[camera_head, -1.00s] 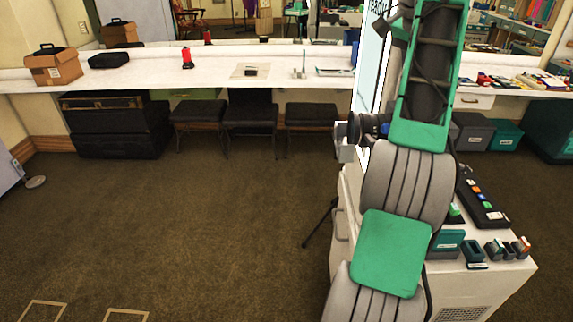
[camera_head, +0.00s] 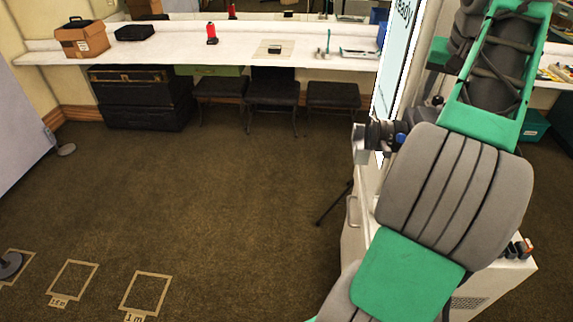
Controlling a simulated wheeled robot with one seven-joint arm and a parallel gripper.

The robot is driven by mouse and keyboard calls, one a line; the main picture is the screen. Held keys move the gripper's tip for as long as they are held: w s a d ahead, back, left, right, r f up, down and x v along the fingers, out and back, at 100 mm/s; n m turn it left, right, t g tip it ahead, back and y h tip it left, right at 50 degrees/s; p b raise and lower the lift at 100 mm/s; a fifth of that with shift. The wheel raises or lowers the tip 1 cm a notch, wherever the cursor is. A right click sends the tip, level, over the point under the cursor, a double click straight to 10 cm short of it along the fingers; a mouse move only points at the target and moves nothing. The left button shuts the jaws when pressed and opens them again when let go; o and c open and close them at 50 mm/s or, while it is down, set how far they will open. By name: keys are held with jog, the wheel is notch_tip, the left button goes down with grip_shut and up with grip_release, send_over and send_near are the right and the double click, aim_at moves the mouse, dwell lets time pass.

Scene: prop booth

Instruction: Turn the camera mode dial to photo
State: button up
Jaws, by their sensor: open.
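A dark camera-like device (camera_head: 380,135) with a grey part at its left end and a blue part on its right stands right of centre, beside the white cabinet. A thin black leg, likely of a tripod, slants to the floor below it. My arm covers what lies to the right of the device. I cannot make out a mode dial or its setting. My arm's green and grey links fill the right side of the picture. My gripper does not show.
A white cabinet (camera_head: 352,235) with a handle stands under my arm. A lit screen (camera_head: 396,65) reading "ready" rises behind the device. A white counter (camera_head: 290,60) with stools below runs along the back wall. Brown carpet (camera_head: 200,190) with taped squares is open at left.

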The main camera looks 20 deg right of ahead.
jog(key=r+n+p, duration=0.1)
jog(key=p, duration=0.2)
jog(key=shift+s+r+n+y, duration=0.1)
jog(key=shift+n+y, duration=0.2)
jog(key=shift+t, duration=0.3)
jog(key=p+v, duration=0.2)
jog(key=v, duration=0.3)
jog(key=shift+p, duration=0.3)
jog(key=shift+s+a+r, duration=0.15)
jog(key=shift+s+r, duration=0.1)
jog(key=shift+r, duration=0.3)
jog(key=w+a+f+n+y+b, duration=0.1)
jog(key=w+a+f+b, duration=0.2)
jog(key=w+a+f, duration=0.35)
jog(key=w+a+f+n+y+b, duration=0.1)
jog(key=w+a+f+n+b, duration=0.2)
jog(key=a, duration=0.7)
jog(key=a+f+n+y+b, duration=0.1)
jog(key=a+f+b, duration=0.4)
jog(key=a+f, duration=1)
jog(key=shift+a, duration=0.65)
jog(key=shift+s+f, duration=0.1)
